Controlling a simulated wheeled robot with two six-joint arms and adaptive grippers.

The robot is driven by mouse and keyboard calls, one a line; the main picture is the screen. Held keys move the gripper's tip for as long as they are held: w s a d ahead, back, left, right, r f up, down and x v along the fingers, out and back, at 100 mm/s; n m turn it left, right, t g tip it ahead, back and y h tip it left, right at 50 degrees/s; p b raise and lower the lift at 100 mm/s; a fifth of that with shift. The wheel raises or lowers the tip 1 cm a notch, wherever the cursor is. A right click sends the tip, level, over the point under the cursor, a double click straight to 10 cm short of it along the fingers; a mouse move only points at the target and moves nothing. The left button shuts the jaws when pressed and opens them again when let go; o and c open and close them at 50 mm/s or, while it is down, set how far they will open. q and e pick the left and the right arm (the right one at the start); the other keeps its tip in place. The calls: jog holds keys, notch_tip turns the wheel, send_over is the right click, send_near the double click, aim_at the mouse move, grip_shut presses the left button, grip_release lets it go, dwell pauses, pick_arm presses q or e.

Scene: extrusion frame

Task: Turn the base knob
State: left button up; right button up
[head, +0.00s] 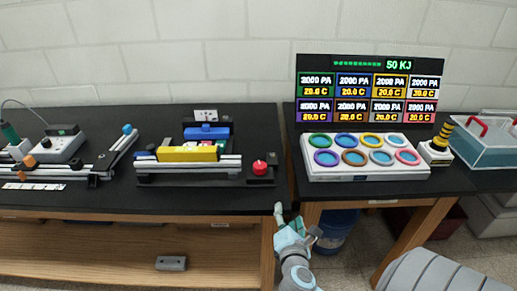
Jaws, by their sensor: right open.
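A red round knob (260,167) sits on a dark block at the right end of a grey rail frame (190,168) on the black bench; it looks like the base knob. A yellow bar (188,154) and a blue block (206,133) sit on and behind this frame. My right gripper (295,221) is open and empty, in front of the bench edge, below and right of the red knob and apart from it. My left gripper is not in view.
A white panel (365,174) with several coloured rings and a display (368,90) stand on the right bench. Another rail assembly (100,158) lies at left. A gap separates the benches, with a blue bin (336,230) below. Bare black bench (200,198) shows before the frame.

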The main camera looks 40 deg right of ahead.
aim_at(261, 170)
jog(key=w+a+r+n+t+y+b, duration=0.15)
jog(key=w+r+n+t, duration=0.35)
jog(key=n, duration=0.7)
jog(key=shift+g, duration=0.3)
jog(key=x, duration=0.9)
jog(key=b+x, duration=0.1)
jog(key=x, duration=0.4)
jog(key=shift+w+a+f, duration=0.15)
jog(key=shift+w, duration=0.25)
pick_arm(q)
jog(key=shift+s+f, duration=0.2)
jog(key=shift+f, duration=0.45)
pick_arm(e)
jog(key=c, duration=1.2)
